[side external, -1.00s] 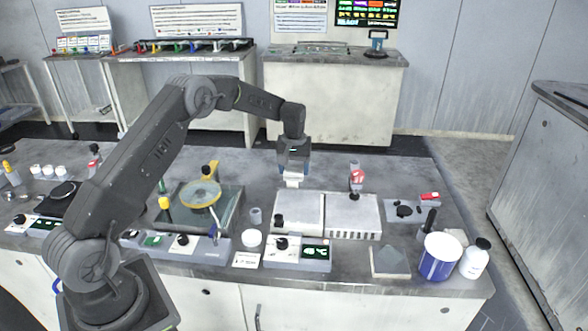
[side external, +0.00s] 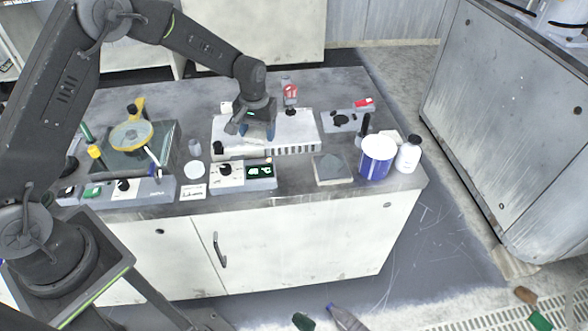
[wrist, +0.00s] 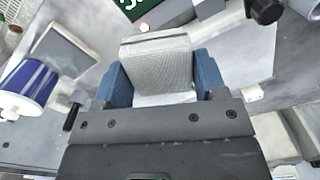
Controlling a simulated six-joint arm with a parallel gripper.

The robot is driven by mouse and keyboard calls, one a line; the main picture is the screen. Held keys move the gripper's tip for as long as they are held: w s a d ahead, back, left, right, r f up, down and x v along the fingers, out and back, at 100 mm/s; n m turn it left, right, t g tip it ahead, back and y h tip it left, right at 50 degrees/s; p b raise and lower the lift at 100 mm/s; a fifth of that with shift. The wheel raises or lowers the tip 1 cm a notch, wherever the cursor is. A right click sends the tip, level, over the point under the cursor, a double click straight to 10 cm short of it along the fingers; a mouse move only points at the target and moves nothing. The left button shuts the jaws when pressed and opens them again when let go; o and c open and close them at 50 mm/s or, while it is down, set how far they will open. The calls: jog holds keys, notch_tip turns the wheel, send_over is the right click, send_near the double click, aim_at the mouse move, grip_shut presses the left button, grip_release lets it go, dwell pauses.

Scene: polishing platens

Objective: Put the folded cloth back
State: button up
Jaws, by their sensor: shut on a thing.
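The folded cloth (wrist: 160,62), pale grey and woven, is between the two blue fingers of my gripper (wrist: 163,82) in the wrist view. My gripper is shut on it. In the side view my gripper (side external: 257,130) points down over the white hot plate unit (side external: 295,126). The cloth is mostly hidden there by the gripper, and its gap to the plate cannot be told. A shallow square grey tray (side external: 333,181) lies on the bench right of the temperature display; it also shows at the upper left of the wrist view (wrist: 66,48).
A blue-and-white tub (side external: 376,158) and a white bottle (side external: 408,154) stand right of the tray. A control box with a green display (side external: 259,172) sits in front of the plate. A polishing platen (side external: 131,136) is at left. Bare bench lies behind the plate.

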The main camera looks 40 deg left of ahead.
send_over(295, 174)
notch_tip(295, 174, down, 6)
jog(key=shift+s+f, duration=0.1)
jog(key=shift+f, duration=1.95)
jog(key=shift+f, duration=0.15)
jog(key=o, duration=0.7)
